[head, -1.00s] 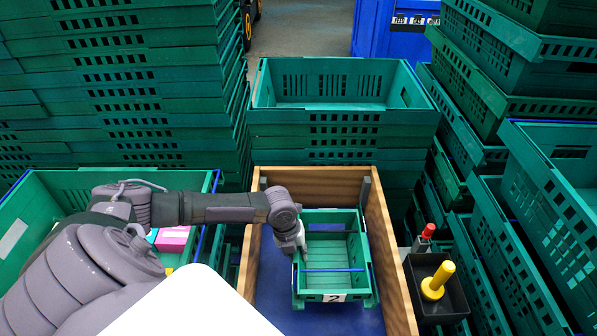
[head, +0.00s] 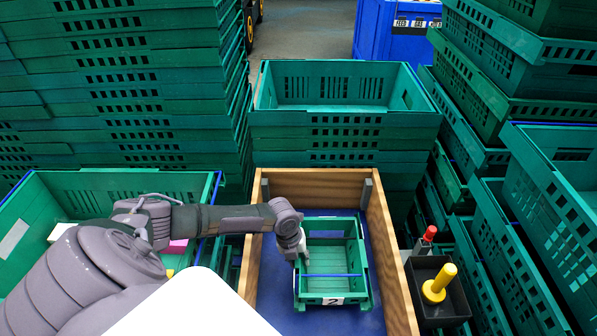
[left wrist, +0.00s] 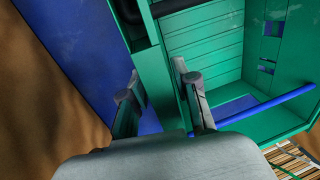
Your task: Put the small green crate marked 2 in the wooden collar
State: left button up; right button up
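The small green crate marked 2 (head: 333,298) is inside the wooden collar (head: 389,262), upright and over its blue floor (head: 270,285). It looks level, with a blue bar across it and its number label facing me. My left gripper (head: 301,252) is at the crate's left wall. In the left wrist view, the fingers (left wrist: 160,92) straddle the wall of the green crate (left wrist: 205,45), one outside and one inside. A strip of blue shows between the outer finger and the wall, so the fingers stand apart. My right gripper is out of view.
A large green crate (head: 32,198) with packages stands left of the collar. Stacked green crates (head: 345,118) stand behind it, with more at left and right. A black bin (head: 455,304) with a yellow-handled tool (head: 436,284) is right of the collar.

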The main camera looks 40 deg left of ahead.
pick_arm(q)
jog(key=shift+o, duration=1)
jog(key=shift+r, duration=0.2)
notch_tip(320, 180, up, 12)
jog(key=s+a, duration=0.1)
jog(key=shift+s+a+f, duration=0.15)
jog(key=shift+s+a, duration=0.1)
jog(key=shift+a, duration=0.15)
